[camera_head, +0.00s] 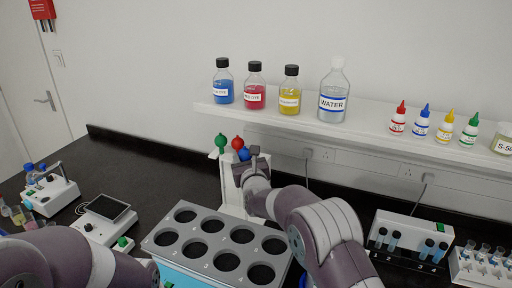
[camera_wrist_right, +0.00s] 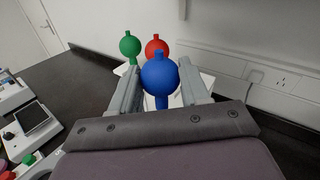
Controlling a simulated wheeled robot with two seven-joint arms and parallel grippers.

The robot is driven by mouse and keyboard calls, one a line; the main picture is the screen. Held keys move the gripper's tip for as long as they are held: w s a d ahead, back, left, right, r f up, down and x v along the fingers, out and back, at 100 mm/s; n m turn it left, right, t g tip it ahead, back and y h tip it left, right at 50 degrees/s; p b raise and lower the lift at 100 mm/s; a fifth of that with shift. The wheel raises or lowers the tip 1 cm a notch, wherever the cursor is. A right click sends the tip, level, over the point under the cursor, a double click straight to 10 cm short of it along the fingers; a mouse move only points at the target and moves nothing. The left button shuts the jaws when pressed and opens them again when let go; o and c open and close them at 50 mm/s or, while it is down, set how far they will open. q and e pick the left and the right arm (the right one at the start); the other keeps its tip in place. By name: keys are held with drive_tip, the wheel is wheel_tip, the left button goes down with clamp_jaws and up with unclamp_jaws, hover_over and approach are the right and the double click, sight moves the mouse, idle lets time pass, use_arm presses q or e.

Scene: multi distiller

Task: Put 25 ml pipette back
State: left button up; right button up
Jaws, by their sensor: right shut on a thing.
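Several bulb-topped pipettes show at a white stand (camera_head: 232,190) behind the grey rack. The green bulb (camera_head: 221,141) and red bulb (camera_head: 238,142) are at the back. The blue bulb (camera_head: 244,154) is nearest me. My right gripper (camera_wrist_right: 158,85) is shut on the pipette with the blue bulb, one finger on each side of it. The green bulb (camera_wrist_right: 130,46) and red bulb (camera_wrist_right: 156,48) stand just beyond it in the wrist view. No volume marking is readable, and the gripper hides the blue pipette's lower part. My left arm enters at lower left; its gripper is out of view.
A grey rack (camera_head: 216,215) with several round holes stands in front of the stand. A shelf (camera_head: 370,125) above holds bottles, including water (camera_head: 333,95). A small scale (camera_head: 100,215) is at left, and a tube holder (camera_head: 412,235) at right. Dark counter is free at back left.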

drive_tip(key=shift+w+d+r+p, duration=0.2)
drive_tip(key=shift+w+d+p, duration=0.1)
drive_tip(key=shift+w, duration=0.2)
drive_tip(key=shift+w+d+r+p, duration=0.2)
drive_tip(key=shift+w+p, duration=0.1)
drive_tip(key=shift+w, duration=0.15)
drive_tip(key=w, duration=0.1)
drive_tip(key=w+d+p, duration=0.1)
drive_tip(key=w, duration=0.1)
drive_tip(key=w+p, duration=0.1)
drive_tip(key=shift+w+d+f, duration=0.1)
drive_tip(key=shift+w+d, duration=0.2)
drive_tip(key=shift+d, duration=0.1)
drive_tip(key=shift+w+d+f+p, duration=0.1)
drive_tip(key=shift+w+f+p, duration=0.15)
drive_tip(key=shift+f+p, duration=0.35)
drive_tip(key=shift+s+f, duration=0.15)
drive_tip(key=shift+f+b, duration=0.45)
drive_tip(key=shift+b, duration=0.5)
drive_tip(key=o, duration=0.7)
drive_tip(key=shift+c, duration=0.2)
drive_tip(key=shift+r, duration=0.1)
